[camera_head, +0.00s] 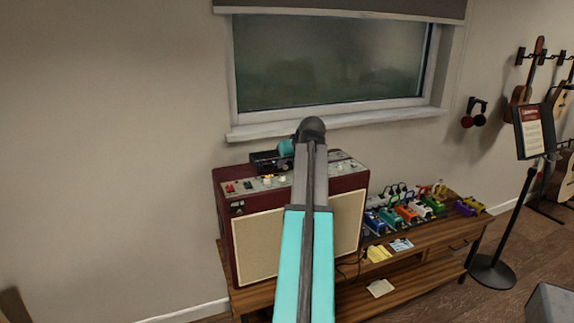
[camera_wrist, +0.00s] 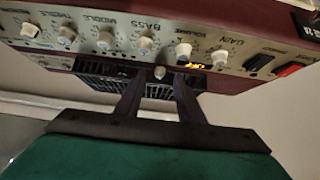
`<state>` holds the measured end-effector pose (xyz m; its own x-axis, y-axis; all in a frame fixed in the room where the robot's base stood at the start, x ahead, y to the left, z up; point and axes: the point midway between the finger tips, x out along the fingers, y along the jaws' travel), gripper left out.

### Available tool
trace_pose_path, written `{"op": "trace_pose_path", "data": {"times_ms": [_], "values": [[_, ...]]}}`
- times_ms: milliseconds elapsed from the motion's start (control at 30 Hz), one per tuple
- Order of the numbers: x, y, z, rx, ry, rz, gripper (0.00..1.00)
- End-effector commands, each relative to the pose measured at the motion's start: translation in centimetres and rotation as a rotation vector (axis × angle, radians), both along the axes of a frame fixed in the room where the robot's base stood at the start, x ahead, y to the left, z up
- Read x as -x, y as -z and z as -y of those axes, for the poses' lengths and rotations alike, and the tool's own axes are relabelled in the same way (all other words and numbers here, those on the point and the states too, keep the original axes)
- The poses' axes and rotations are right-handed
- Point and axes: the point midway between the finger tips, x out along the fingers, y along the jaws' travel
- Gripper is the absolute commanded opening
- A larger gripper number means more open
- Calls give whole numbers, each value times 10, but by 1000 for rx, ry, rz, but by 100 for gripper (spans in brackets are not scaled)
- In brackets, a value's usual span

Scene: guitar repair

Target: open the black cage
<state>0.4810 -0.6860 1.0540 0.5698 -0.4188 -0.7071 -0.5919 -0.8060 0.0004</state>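The black cage (camera_head: 268,162) sits on top of a dark red amplifier (camera_head: 225,205), at the back, partly hidden by my arm in the head view. In the wrist view the cage (camera_wrist: 105,72) shows as a dark slatted grille beside the amplifier's knob panel (camera_wrist: 120,38). My gripper (camera_wrist: 160,76) is open, its two dark fingers apart in front of the grille. A small pale knob (camera_wrist: 160,72) shows between the fingertips; I cannot tell whether they touch it. My fingers are not clearly visible in the head view.
The amplifier stands on a wooden bench (camera_head: 415,285). Several coloured pedals (camera_head: 405,213) lie to its right. A window (camera_head: 330,60) with a sill is behind. A music stand (camera_head: 493,270) and hanging guitars are at the right.

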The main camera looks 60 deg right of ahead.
Motion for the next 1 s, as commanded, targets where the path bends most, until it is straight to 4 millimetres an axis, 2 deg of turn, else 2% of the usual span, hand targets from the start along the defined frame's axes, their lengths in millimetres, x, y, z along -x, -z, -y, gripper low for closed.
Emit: {"op": "trace_pose_path", "data": {"times_ms": [200,600,667,800,833,1000], "values": [[-11,14,9,-1,0,-1,35],[-13,17,10,0,1,0,35],[-13,17,10,0,1,0,27],[-13,17,11,0,1,0,3],[-13,17,11,-1,1,0,0],[-12,17,7,-2,1,0,0]]}}
